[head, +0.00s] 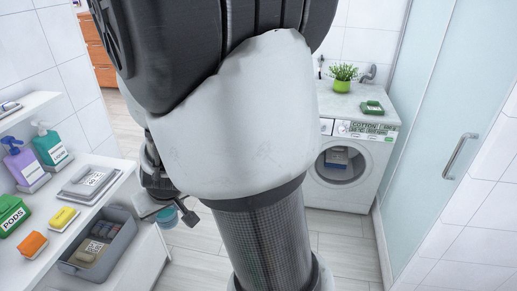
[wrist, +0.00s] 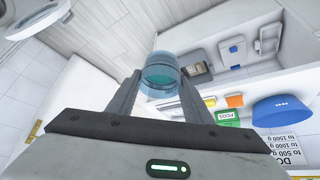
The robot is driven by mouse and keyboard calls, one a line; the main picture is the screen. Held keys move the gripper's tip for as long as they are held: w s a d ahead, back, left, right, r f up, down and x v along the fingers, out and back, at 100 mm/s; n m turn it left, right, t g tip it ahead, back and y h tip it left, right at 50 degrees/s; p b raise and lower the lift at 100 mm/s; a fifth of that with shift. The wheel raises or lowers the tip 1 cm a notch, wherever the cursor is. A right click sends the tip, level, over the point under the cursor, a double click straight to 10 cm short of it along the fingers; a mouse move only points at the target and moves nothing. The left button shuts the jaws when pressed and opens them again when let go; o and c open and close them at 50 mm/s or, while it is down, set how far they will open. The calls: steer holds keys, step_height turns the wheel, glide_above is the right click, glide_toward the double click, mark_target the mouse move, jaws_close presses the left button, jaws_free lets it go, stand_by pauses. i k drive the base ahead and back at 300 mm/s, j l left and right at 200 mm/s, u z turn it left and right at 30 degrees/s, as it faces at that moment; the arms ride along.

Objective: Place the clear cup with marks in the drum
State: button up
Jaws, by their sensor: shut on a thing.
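The clear cup (wrist: 160,76), bluish and see-through, is between the fingertips of my gripper (wrist: 157,88), which is shut on it. In the head view the cup (head: 168,217) hangs below my gripper (head: 173,205), above the floor near the shelf's end. Marks on the cup are too small to make out. The drum (head: 341,164) is the round opening of the white washing machine (head: 376,157) at the right, apart from my gripper. A grey-blue thing (head: 337,158) shows inside it.
The white shelf unit (head: 137,190) at the left holds bottles, a green pods box (head: 12,214), sponges and a grey bin (head: 119,258). A plant (head: 343,77) stands on the counter above the washer. Pale floor (head: 345,233) before the washer is clear. A glass door (head: 440,90) stands right.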

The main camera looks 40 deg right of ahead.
mark_target(335, 174)
steer(key=l+z, duration=0.1)
steer(key=z, duration=1.4)
steer(key=i+l, duration=0.35)
steer(key=i+l+z, duration=0.1)
steer(key=i+l, duration=0.2)
steer(key=i, duration=0.2)
steer(key=i+l, duration=0.3)
steer(key=i, duration=0.15)
steer(key=i+l+z, duration=0.1)
steer(key=i+l, duration=0.2)
steer(key=i, duration=0.15)
